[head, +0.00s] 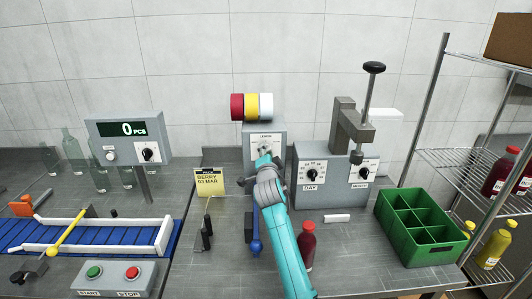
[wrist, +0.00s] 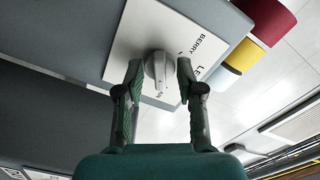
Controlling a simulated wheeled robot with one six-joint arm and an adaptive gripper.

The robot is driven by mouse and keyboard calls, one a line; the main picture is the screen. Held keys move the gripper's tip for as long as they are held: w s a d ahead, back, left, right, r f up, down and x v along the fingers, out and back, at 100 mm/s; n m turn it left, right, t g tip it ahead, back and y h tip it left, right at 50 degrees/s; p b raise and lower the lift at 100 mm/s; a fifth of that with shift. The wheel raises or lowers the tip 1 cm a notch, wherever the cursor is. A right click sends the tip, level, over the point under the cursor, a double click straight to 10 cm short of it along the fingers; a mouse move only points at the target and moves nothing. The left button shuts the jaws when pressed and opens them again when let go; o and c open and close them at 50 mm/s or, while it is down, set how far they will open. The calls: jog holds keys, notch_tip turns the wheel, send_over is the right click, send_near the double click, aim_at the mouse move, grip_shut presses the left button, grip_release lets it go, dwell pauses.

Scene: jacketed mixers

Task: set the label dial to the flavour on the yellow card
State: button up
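The yellow card (head: 209,181) stands left of the label machine and reads BERRY, 03 MAR. The label dial (head: 264,148) is on the front of a grey box, with LEMON printed above it; my gripper partly covers it. In the wrist view the dial's grey knob (wrist: 158,70) sits on a white plate (wrist: 130,45) where BERRY and part of another word starting LE show. My gripper (wrist: 160,78) is open, with one finger on each side of the knob and small gaps visible. In the head view my gripper (head: 264,163) is right in front of the dial. The knob's exact setting is unclear.
Red, yellow and white rolls (head: 252,107) sit above the dial. The DAY and MONTH stamp machine (head: 335,175) stands close on the right.

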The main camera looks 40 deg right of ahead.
jog(key=shift+w+d, duration=0.2)
grip_shut()
